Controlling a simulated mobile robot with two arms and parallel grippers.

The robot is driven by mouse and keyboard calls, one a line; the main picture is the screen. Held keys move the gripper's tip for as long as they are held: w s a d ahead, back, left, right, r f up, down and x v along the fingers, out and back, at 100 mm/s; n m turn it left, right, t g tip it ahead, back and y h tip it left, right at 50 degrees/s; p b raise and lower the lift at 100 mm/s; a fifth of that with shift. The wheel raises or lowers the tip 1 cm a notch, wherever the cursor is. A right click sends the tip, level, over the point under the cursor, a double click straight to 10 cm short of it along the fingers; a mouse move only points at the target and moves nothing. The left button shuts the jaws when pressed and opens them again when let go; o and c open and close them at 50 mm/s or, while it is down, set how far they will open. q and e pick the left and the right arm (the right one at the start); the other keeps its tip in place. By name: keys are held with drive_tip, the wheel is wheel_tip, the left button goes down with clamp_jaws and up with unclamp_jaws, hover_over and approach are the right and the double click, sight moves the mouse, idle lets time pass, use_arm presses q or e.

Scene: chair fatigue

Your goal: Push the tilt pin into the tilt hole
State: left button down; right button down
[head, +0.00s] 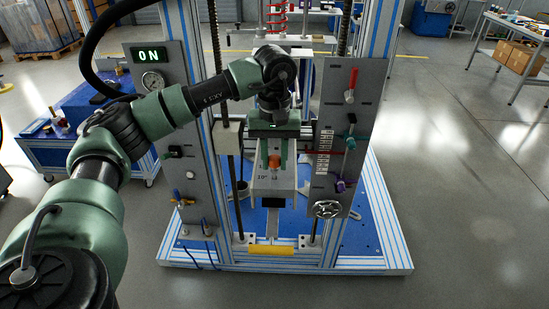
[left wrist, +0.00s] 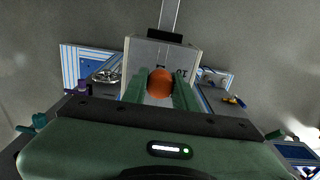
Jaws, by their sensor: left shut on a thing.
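The tilt pin shows as an orange round knob (head: 275,161), in front of the grey block (head: 264,185) at the middle of the test stand. My left gripper (head: 274,156) reaches down from above, with its green fingers on either side of the knob. In the left wrist view the orange knob (left wrist: 160,83) sits between the two fingers, which are shut on it. The pin's shaft and the tilt hole are hidden, so I cannot tell how deep the pin sits. My right gripper is not in view.
A right panel (head: 349,120) carries levers and a handwheel (head: 327,208). A left panel (head: 168,125) has a gauge and an "ON" display. Blue-white frame posts (head: 363,120) stand close around the block. A yellow bar (head: 271,250) lies low at the front.

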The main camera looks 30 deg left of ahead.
use_arm(q)
drive_tip(key=shift+f+b, duration=0.8)
drive_tip(key=shift+f, duration=0.4)
drive_tip(key=c, duration=1)
unclamp_jaws()
drive_tip(key=shift+c, duration=0.2)
wheel_tip(320, 180, up, 8)
drive_tip(key=shift+f+b, duration=0.1)
drive_tip(key=shift+b, duration=0.55)
